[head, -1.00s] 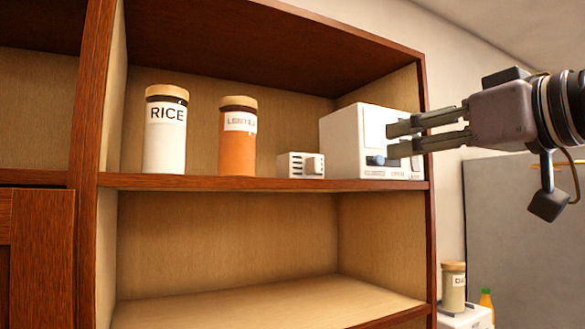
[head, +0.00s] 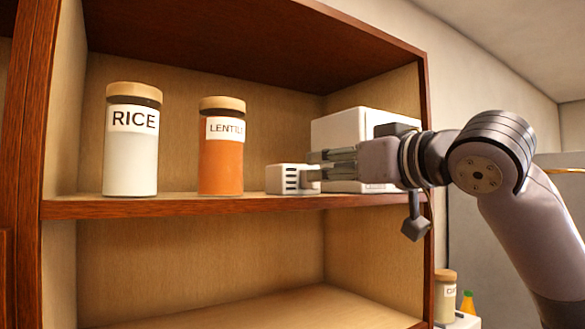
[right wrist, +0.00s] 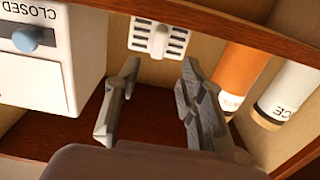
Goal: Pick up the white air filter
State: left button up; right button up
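The white air filter (head: 292,179) is a small white box with dark slots. It sits on the upper shelf between the lentil jar and a larger white box. In the right wrist view the air filter (right wrist: 158,38) lies just beyond my fingertips, roughly in line with the gap between them. My right gripper (head: 314,165) is open and empty, its fingertips at the filter's right side in the head view. In the right wrist view the two fingers of the gripper (right wrist: 160,75) stand wide apart. Contact cannot be told. My left gripper is not in view.
The larger white box (head: 345,130) stands right of the filter, partly behind my gripper; its label reads CLOSED in the wrist view (right wrist: 48,55). A lentil jar (head: 221,155) and a rice jar (head: 131,150) stand to the left. The lower shelf (head: 260,305) looks bare.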

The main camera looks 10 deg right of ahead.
aim_at(303, 169)
jog(key=p+x, duration=0.2)
jog(key=x, duration=0.1)
jog(key=p+x, duration=0.1)
jog(key=x, duration=0.1)
jog(key=shift+d+p, duration=0.3)
jog(key=shift+p, duration=0.1)
jog(key=shift+w+a+f, duration=0.1)
jog(key=shift+w+a, duration=0.1)
jog(key=shift+w, duration=0.4)
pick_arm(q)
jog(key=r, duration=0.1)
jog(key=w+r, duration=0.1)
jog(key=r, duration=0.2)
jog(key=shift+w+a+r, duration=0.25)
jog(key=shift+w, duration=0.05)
pick_arm(e)
jog(key=shift+s, duration=0.15)
jog(key=shift+c, duration=0.4)
jog(key=shift+c, duration=0.8)
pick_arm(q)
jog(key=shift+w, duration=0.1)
pick_arm(e)
grip_shut()
